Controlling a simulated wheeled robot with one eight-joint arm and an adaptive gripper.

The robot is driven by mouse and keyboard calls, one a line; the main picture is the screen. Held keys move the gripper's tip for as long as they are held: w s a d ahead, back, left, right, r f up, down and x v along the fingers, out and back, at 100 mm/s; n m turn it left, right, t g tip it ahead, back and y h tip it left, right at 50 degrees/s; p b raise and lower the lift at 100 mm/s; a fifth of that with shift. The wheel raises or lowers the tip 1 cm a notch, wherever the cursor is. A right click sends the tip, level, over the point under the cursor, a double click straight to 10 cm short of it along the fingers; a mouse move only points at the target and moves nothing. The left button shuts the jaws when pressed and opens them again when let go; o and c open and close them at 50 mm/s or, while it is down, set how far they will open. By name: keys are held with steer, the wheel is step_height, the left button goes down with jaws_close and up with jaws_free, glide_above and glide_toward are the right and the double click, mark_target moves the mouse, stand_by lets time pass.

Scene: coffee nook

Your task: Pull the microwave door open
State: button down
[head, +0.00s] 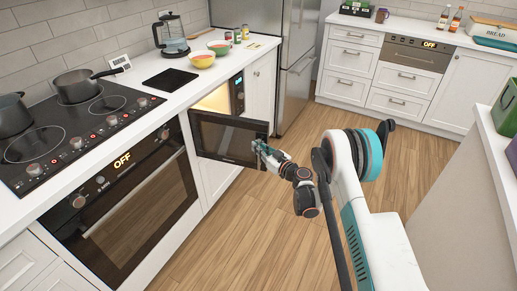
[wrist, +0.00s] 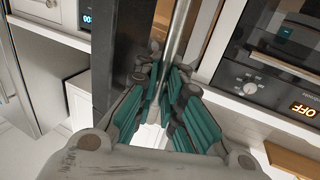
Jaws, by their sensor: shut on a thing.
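The microwave (head: 238,96) is built into the lower cabinets under the counter. Its dark door (head: 224,140) stands well open, swung out from the cabinet front, and the lit interior shows above it. My gripper (head: 262,150) is at the door's free edge, on the right in the head view. In the wrist view, my gripper (wrist: 165,108) is shut with its teal fingers around the metal bar handle (wrist: 177,38). The door's dark edge (wrist: 117,50) runs just left of the handle. The fingers hide the lower part of the handle.
The oven (head: 125,205), its display reading OFF, is left of the open door. The grey fridge (head: 296,70) stands beyond it. Bowls (head: 201,61) and a kettle (head: 172,37) are on the counter above. The wooden floor (head: 225,235) is clear in front.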

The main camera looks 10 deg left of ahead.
steer(key=shift+d+f, duration=0.1)
steer(key=shift+d, duration=0.2)
steer(key=c, duration=2.1)
jaws_free()
steer(key=o, duration=0.4)
steer(key=shift+d, duration=0.2)
steer(key=shift+a, duration=0.2)
steer(key=v, duration=0.7)
steer(key=shift+s, duration=0.2)
